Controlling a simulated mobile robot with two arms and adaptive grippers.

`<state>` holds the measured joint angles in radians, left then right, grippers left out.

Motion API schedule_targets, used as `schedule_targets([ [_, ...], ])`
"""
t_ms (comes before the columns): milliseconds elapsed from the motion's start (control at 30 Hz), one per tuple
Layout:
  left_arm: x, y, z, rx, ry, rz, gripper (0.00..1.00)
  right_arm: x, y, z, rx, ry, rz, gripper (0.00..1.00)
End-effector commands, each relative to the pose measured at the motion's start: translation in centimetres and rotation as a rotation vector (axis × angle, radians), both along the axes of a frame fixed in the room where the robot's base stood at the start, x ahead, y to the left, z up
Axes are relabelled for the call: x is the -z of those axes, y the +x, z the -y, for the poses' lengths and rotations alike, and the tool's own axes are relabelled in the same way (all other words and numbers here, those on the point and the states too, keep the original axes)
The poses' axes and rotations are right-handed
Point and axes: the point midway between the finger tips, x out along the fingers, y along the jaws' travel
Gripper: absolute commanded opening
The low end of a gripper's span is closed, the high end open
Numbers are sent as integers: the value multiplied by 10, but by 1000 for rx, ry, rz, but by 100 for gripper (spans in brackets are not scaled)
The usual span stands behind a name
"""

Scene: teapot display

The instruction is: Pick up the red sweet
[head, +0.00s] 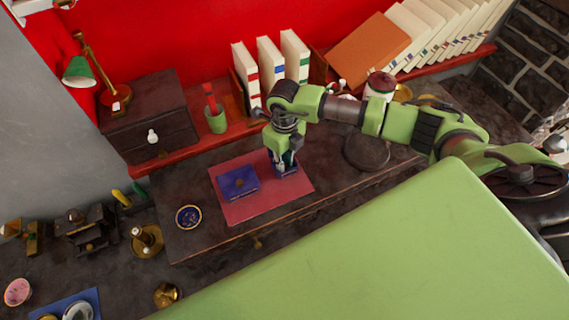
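I cannot make out a red sweet anywhere in the head view. My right gripper (285,161) points down into or just over a small dark blue box (287,171) at the back right of a red mat (262,211). Its fingers are small and partly hidden, so I cannot tell if they are open or shut, or whether they touch anything. The inside of the box is mostly hidden by the gripper. A flat blue lid or box (238,183) lies on the mat just left of it. My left gripper is not in view.
A round blue dish (188,217) sits left of the mat. A dark round stand (366,152) is to the right. A green cup (216,121), upright books (270,62) and a small drawer chest (148,125) stand behind. A brass candlestick (146,240) is at left.

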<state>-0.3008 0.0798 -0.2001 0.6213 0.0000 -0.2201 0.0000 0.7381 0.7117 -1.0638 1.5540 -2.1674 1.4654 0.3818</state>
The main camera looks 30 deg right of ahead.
Motion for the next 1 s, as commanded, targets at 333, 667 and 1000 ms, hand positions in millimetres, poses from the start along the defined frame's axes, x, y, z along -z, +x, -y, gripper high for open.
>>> schedule_targets([
  [333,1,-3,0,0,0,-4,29,-1,0,0,0,0,0,5],
  [667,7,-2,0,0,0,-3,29,-5,1,0,0,0,1,5],
  [1000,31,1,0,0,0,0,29,-48,-16,2,-3,-1,3,5],
])
